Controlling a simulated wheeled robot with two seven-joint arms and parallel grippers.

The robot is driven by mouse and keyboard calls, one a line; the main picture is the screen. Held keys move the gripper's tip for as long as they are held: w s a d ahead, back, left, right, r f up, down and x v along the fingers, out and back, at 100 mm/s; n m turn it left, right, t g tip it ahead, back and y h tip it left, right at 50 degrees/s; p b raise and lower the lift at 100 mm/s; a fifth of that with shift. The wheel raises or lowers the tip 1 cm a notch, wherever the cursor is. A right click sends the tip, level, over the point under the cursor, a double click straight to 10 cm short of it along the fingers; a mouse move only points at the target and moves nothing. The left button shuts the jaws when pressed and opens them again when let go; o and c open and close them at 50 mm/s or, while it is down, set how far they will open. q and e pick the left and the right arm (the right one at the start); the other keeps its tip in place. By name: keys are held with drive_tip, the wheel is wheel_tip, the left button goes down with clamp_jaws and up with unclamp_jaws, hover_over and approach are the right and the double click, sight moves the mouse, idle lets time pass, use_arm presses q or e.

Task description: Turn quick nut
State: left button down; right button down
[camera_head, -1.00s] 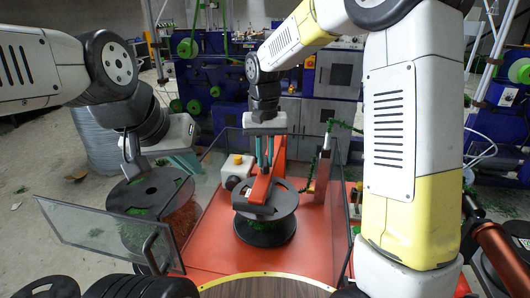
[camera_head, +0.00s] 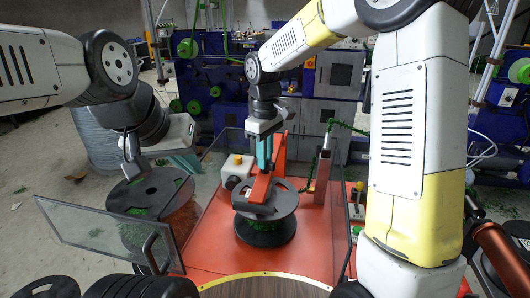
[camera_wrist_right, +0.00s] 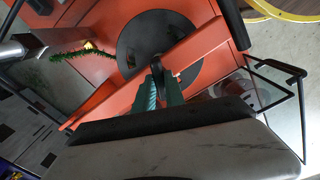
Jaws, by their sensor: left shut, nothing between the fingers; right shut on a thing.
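My right gripper (camera_head: 264,166) reaches down over the black spool (camera_head: 265,230) at the red station. In the right wrist view its teal fingers (camera_wrist_right: 164,82) are shut on a small dark part, which looks like the quick nut (camera_wrist_right: 187,72), at the middle of the spool beside the red bar (camera_wrist_right: 195,45). In the head view the fingers and red bar (camera_head: 262,187) hide most of the nut. My left gripper (camera_head: 188,162) is shut and empty, away to the left, partly hidden by its own arm.
A second dark spool (camera_head: 150,190) is at the left. A clear hinged door (camera_head: 105,235) with a black handle stands open at the front left. Clear panels flank the red platform (camera_head: 210,250). A white box with a yellow button (camera_head: 236,170) sits behind the spool.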

drive_tip(key=shift+n, duration=1.3)
drive_tip(key=c, duration=1.4)
unclamp_jaws()
drive_tip(key=shift+r, duration=0.1)
wheel_tip(320, 180, up, 8)
drive_tip(key=shift+f, duration=0.25)
